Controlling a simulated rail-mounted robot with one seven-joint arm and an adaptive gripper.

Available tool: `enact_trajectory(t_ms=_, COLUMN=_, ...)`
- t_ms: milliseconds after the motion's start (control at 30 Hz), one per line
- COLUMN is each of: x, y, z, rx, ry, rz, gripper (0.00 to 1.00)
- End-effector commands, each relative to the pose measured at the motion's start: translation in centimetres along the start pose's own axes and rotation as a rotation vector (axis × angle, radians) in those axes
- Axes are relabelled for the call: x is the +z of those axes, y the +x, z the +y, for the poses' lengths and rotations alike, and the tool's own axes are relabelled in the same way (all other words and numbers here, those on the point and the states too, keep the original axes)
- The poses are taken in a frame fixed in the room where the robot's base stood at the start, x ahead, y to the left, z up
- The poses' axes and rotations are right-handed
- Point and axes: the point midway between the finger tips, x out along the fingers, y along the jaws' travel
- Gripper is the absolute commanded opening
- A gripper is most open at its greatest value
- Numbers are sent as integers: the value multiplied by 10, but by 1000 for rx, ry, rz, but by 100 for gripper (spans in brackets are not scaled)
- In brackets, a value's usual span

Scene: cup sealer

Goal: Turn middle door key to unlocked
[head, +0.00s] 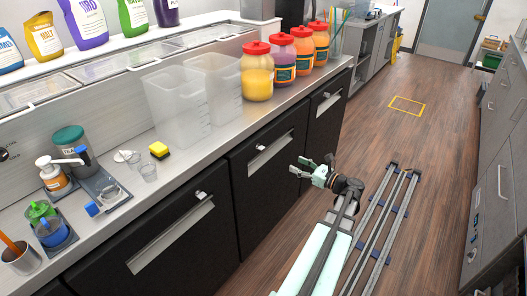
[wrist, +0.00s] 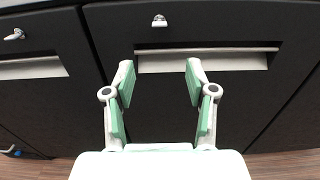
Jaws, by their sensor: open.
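The black middle door (head: 268,168) has a long pale recessed handle (head: 270,154) and a small silver key lock (head: 261,137) above it. In the wrist view, the door ahead has a small silver key (wrist: 159,20) at top centre, above its pale handle (wrist: 205,60). The key is too small to read its turn surely. My gripper (head: 303,166) is in front of the doors, apart from them. Its two green-padded fingers (wrist: 158,80) are spread with nothing between them, below the key in the picture.
The left door has its own key (head: 203,195), seen tilted in the wrist view (wrist: 14,34). The right door (head: 327,100) is farther along. Open wooden floor (head: 430,140) lies right.

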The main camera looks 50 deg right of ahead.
Motion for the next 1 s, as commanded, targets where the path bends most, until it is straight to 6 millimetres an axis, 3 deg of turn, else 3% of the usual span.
enact_trajectory(t_ms=267, x=1, y=40, z=0, rx=4, ry=-1, rz=1, gripper=56)
enact_trajectory(t_ms=700, x=0, y=127, z=0, rx=3, ry=-2, rz=2, gripper=56)
enact_trajectory(t_ms=1000, x=0, y=164, z=0, rx=2, ry=-3, rz=2, gripper=56)
